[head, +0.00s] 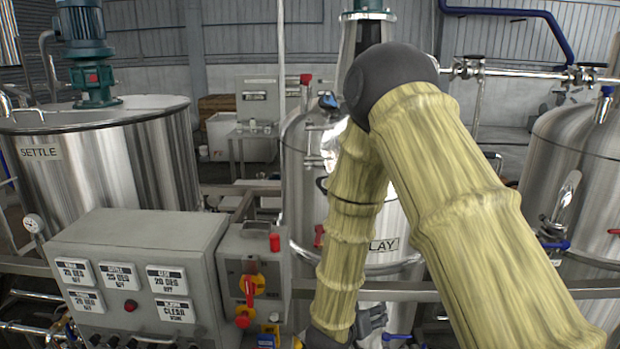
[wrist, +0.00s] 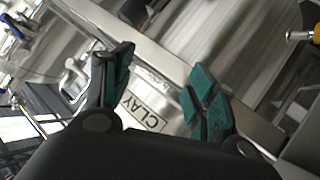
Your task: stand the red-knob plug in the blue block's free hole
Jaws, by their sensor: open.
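I cannot make out the red-knob plug or the blue block for certain in either view. A small blue piece with a yellow top (head: 268,340) shows at the bottom edge of the head view, partly cut off; I cannot tell if it is the block. My gripper (wrist: 162,62) is open and empty in the wrist view, its two teal-padded fingers spread apart. The tank's CLAY label (wrist: 143,113) shows beyond and between them. In the head view only dark parts of my gripper show, low beside the sleeved arm, and its fingertips cannot be made out.
A grey control panel (head: 140,260) and a switch box (head: 262,265) with a red-and-yellow switch stand at left. The CLAY tank (head: 305,170) is partly behind my arm. The SETTLE tank (head: 140,165) is left; another tank (head: 585,165) is right. Pipes and rails run between them.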

